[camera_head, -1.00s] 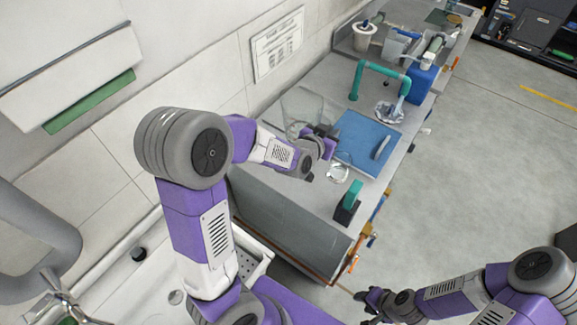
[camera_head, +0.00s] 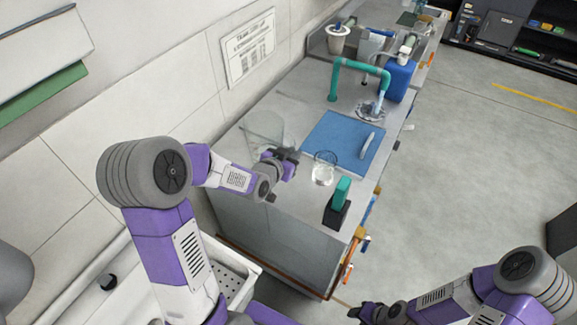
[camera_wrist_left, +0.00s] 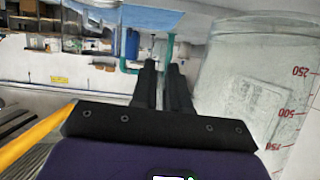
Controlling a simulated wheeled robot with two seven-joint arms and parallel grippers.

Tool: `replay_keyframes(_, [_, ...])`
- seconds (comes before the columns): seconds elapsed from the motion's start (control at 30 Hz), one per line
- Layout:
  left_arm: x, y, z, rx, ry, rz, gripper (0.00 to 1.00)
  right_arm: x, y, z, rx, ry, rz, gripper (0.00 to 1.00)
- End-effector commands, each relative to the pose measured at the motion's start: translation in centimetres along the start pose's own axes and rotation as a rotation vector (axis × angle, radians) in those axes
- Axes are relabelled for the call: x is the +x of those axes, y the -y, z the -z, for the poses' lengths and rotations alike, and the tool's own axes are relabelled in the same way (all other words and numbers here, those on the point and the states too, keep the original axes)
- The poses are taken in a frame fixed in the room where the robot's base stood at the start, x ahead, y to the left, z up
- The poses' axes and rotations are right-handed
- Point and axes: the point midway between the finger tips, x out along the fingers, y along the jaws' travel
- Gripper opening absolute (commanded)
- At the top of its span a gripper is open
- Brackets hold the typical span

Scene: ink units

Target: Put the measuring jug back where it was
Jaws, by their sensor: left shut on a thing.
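The measuring jug (camera_head: 265,128) is a large clear vessel near the wall side of the grey bench in the head view. In the left wrist view the jug (camera_wrist_left: 265,100) fills the right side, with red marks 250, 500 and 750. My left gripper (camera_head: 290,157) is at the jug's near right side, shut on it. In the left wrist view its two fingers (camera_wrist_left: 165,75) are close together beside the jug wall; the held part is hard to make out. I cannot tell whether the jug's base touches the bench. My right gripper (camera_head: 366,312) is low at the bottom edge, away from the bench, its jaws unclear.
A small glass beaker (camera_head: 323,174) and a teal-and-black block (camera_head: 340,200) stand nearer the front edge. A teal pipe (camera_head: 335,75) and a blue canister (camera_head: 398,82) stand farther back.

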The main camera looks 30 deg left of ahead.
Motion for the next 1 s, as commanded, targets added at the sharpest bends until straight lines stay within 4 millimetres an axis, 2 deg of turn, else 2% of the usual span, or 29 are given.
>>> replay_keyframes(0.17, [0.5, -0.1, -1.2, 0.002, -0.002, 0.0, 0.0, 0.3, -0.1, 0.0, 0.0, 0.0, 0.0, 0.43])
replay_keyframes(0.4, [1.6, -0.2, -3.9, 0.001, -0.002, 0.001, 0.0, 1.1, -0.4, 0.0, 0.0, 0.0, 0.0, 0.43])
replay_keyframes(0.77, [1.7, -0.2, -4.1, 0.002, -0.004, 0.001, 0.0, 1.4, -0.5, 0.1, 0.0, 0.0, 0.0, 0.43])
replay_keyframes(0.8, [1.7, -0.2, -4.1, 0.001, -0.001, 0.001, 0.18, 1.4, -0.5, 0.1, 0.0, 0.0, 0.0, 0.43])
replay_keyframes(0.93, [1.7, -0.2, -4.0, 0.001, -0.001, 0.0, 0.37, 1.3, -0.5, 0.1, 0.0, 0.0, 0.0, 0.43])
replay_keyframes(1.0, [1.7, -0.2, -4.0, 0.0, -0.001, 0.0, 0.4, 1.3, -0.5, 0.1, 0.0, 0.0, 0.0, 0.43])
